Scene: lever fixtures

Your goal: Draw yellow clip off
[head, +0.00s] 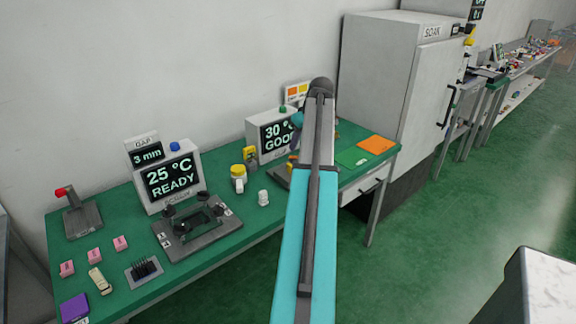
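I cannot pick out the yellow clip with certainty. A small yellow piece (250,156) stands on the green bench in front of the "30 °C GOOD" display box. A small orange-yellow part (293,161) shows at the left edge of my arm, by a dark fixture (280,172) that my arm mostly covers. Another dark lever fixture (197,242) with black knobs lies in front of the "25 °C READY" box. My arm reaches up over the bench's right part. My gripper is hidden behind it, so its fingers do not show.
On the green bench (115,215) stand a yellow-lidded jar (238,184), a white cup (263,198), pink blocks (94,255), a pin block (144,271) and a red-knobbed lever (83,217). A tall grey SOAK cabinet (391,85) stands right of my arm. Green floor is open at right.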

